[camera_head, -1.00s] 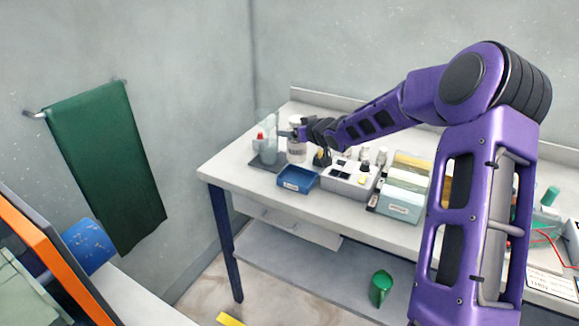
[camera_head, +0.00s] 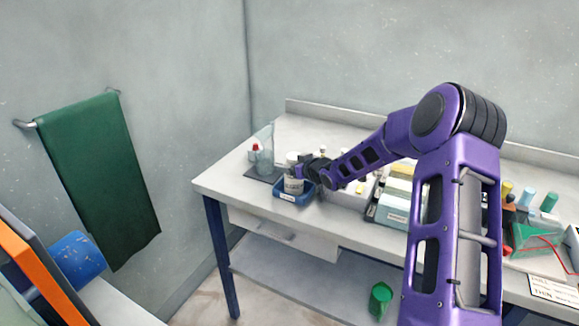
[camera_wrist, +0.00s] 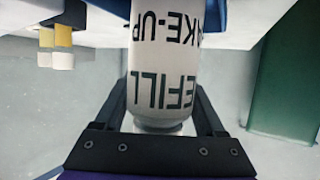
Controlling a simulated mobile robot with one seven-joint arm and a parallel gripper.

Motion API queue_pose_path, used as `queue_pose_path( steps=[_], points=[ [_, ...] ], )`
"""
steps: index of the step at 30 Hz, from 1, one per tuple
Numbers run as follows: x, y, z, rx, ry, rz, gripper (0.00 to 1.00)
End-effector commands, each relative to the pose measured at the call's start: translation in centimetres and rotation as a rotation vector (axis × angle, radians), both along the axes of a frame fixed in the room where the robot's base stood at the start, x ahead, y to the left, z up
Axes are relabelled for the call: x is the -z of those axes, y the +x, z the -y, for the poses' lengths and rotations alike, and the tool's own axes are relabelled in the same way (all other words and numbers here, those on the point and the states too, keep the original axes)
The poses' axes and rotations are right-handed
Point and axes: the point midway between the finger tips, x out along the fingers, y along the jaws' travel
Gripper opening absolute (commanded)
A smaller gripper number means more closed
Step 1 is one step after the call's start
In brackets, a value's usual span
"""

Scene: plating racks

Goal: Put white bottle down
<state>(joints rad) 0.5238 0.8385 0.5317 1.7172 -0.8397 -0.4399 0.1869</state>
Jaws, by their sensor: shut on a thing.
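The white bottle (camera_head: 293,186) is upright at the left part of the bench, in line with the small blue tray (camera_head: 307,198). In the wrist view the bottle (camera_wrist: 163,65) shows black lettering, upside down, between the dark fingers of my gripper (camera_wrist: 162,100). My gripper (camera_head: 303,170) is shut on the bottle. Part of the blue tray (camera_wrist: 213,14) shows behind the bottle in the wrist view. I cannot tell whether the bottle's base touches the tray floor.
A clear container with a red-capped bottle (camera_head: 255,149) stands on a dark mat left of the tray. A grey block and a pale labelled box (camera_head: 393,207) stand to the right. The bench (camera_head: 225,183) is bare at its left front corner.

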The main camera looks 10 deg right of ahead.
Motion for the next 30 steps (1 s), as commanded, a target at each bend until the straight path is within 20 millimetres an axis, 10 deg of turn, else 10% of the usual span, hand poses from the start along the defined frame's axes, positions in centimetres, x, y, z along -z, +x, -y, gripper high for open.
queue_pose_path(
  steps=[7, 8, 12, 22, 30],
  points=[
    [0.3, 0.0, 0.0, 0.001, 0.000, 0.002, 0.00],
    [0.2, 0.0, 0.0, 0.001, 0.000, 0.000, 0.78],
    [0.2, 0.0, 0.0, 0.001, 0.000, 0.000, 1.00],
    [-0.3, -0.2, 0.2, 0.002, -0.001, 0.000, 1.00],
    [-2.4, -4.6, 2.3, 0.004, -0.004, 0.000, 1.00]
  ],
)
